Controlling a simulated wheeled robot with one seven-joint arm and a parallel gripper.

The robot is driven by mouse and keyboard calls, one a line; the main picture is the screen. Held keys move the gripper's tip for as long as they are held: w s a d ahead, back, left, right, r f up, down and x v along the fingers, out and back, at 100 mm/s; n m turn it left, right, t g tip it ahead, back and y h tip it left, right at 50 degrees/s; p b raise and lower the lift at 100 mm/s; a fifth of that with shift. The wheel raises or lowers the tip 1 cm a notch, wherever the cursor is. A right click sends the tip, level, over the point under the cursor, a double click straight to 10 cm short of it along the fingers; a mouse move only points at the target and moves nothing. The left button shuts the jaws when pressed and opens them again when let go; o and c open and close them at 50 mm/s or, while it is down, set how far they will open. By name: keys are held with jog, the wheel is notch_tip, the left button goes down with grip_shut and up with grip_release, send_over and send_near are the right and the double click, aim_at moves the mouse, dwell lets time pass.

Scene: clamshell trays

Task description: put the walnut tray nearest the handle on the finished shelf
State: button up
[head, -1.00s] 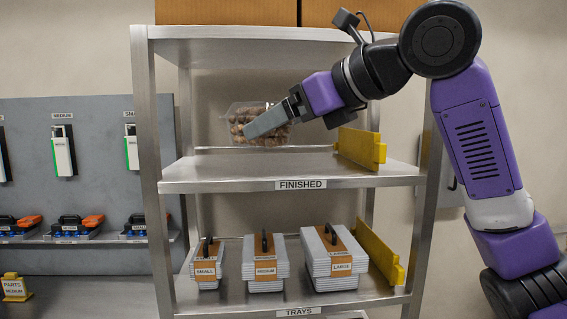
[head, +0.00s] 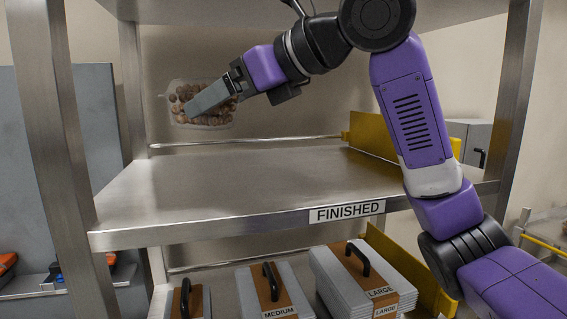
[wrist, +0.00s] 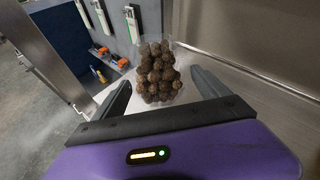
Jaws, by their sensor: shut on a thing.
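A clear tray of walnuts (head: 203,103) is held in my gripper (head: 212,99), above the left part of the finished shelf (head: 190,190). In the head view a jaw crosses the tray's front, and the tray is clear of the shelf surface. In the wrist view the walnut tray (wrist: 158,75) sits between the two fingers of my gripper (wrist: 160,88), its walnuts heaped. The shelf carries a label reading FINISHED (head: 347,212) on its front edge and has nothing resting on its visible surface.
A yellow divider (head: 372,135) stands at the shelf's right. Steel posts (head: 57,120) frame the rack. The finished shelf's middle is free.

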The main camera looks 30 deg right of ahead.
aim_at(228, 125)
jog(key=f, duration=0.4)
jog(key=shift+w+f+p, duration=0.25)
jog(key=shift+p, duration=0.15)
jog(key=shift+f+p, duration=0.45)
jog(key=shift+f, duration=2.2)
jog(key=shift+f, duration=0.15)
jog(key=o, duration=1.4)
jog(key=shift+o, duration=0.2)
jog(key=shift+r, duration=0.25)
jog(key=b+v, duration=0.2)
jog(key=v, duration=1)
jog(key=shift+b, duration=0.3)
